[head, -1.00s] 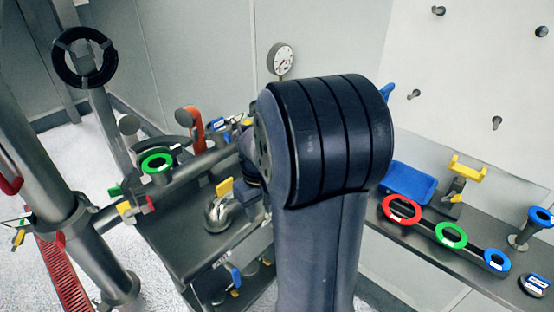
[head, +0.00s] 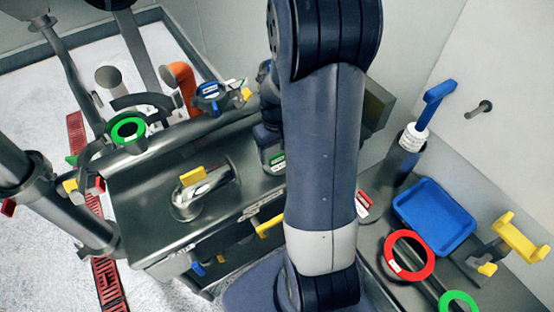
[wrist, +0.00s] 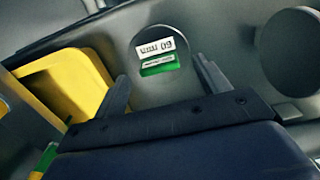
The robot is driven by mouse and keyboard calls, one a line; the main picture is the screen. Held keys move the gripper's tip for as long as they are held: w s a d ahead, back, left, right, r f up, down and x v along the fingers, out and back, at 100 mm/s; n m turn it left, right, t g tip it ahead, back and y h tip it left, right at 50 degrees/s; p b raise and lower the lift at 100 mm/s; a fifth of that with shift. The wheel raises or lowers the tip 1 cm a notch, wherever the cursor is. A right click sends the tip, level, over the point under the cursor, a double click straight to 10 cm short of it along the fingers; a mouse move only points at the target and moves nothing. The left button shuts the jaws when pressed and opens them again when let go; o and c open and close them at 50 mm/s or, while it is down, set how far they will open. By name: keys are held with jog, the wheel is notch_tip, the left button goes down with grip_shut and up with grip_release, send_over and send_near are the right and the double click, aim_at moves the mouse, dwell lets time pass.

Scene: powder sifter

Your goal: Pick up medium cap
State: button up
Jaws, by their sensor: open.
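The medium cap (wrist: 162,62) is a grey round disc with a white "60 mm" label and a green label. In the wrist view it lies ahead of my gripper (wrist: 163,72), between the two fingers as seen. The fingers are apart, one on each side of the cap, and they are not closed on it. I cannot tell how deep they reach around it. In the head view my arm hides most of this spot; a dark piece with a green and white label (head: 278,160) shows at the arm's left edge.
A yellow part (wrist: 75,85) is close to the left finger, and a dark round part (wrist: 292,50) is at the right. In the head view, a yellow-tabbed metal fitting (head: 205,190) stands left of my arm. A blue tray (head: 434,215) and red ring (head: 409,256) are at the right.

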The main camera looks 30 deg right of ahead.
aim_at(277, 155)
jog(key=shift+f, duration=1.55)
jog(key=shift+c, duration=0.3)
jog(key=c, duration=1.1)
